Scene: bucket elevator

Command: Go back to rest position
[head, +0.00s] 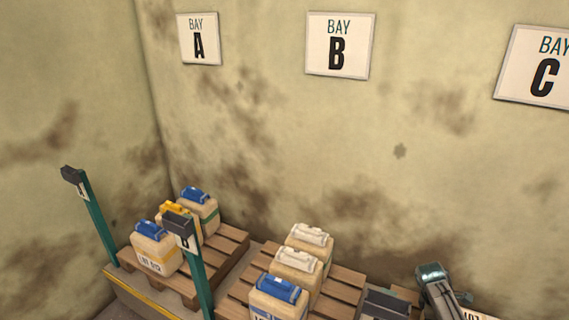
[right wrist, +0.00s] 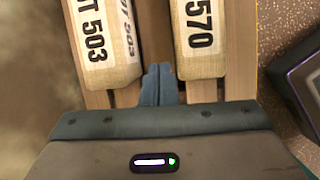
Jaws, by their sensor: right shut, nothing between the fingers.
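My right gripper (right wrist: 158,72) is shut and empty in the right wrist view. Its fingertips sit over the gap between a beige container marked 503 (right wrist: 105,35) and one marked 570 (right wrist: 199,38). I cannot tell whether it touches either. In the head view, part of my right arm shows at the lower right, close to a container label that is mostly cut off. My left gripper is not in view.
Wooden pallets (head: 237,250) hold beige containers with blue (head: 278,304), white (head: 296,279) and yellow caps. Teal posts (head: 99,228) stand at the bays. Signs A (head: 199,39), B (head: 340,45) and C (head: 537,68) hang on the stained wall. The space above the containers is clear.

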